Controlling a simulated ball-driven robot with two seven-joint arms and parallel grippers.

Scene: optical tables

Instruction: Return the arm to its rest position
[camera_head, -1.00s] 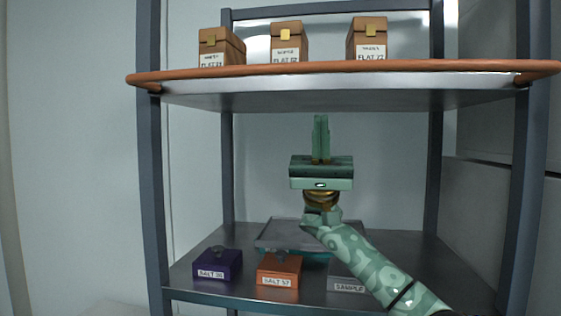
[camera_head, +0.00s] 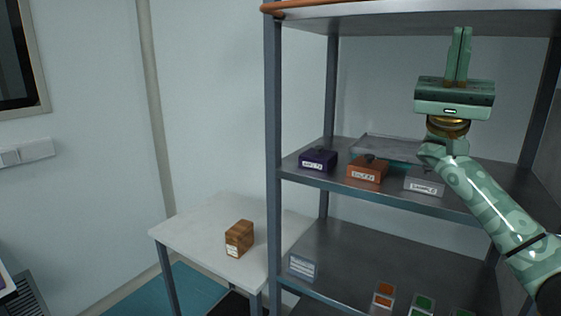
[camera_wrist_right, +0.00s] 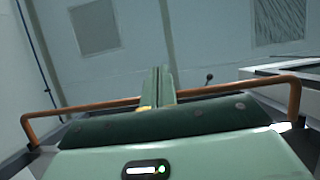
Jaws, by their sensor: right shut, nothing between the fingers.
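My right gripper (camera_head: 458,57) is raised in front of the shelf rack in the head view, fingers pointing up. Its two fingers are together with nothing between them. In the right wrist view the closed fingers (camera_wrist_right: 160,88) point up toward the wall or ceiling panels, with an orange rail (camera_wrist_right: 100,106) behind them. My right arm (camera_head: 490,205) comes in from the lower right, in front of the rack's right side. My left gripper does not show.
The rack's middle shelf (camera_head: 450,205) holds a purple box (camera_head: 318,160), an orange box (camera_head: 367,169), a grey box (camera_head: 424,182) and a grey tray (camera_head: 385,148). Several small items lie on the lower shelf (camera_head: 345,262). A white table (camera_head: 195,228) with a brown box (camera_head: 239,238) stands left.

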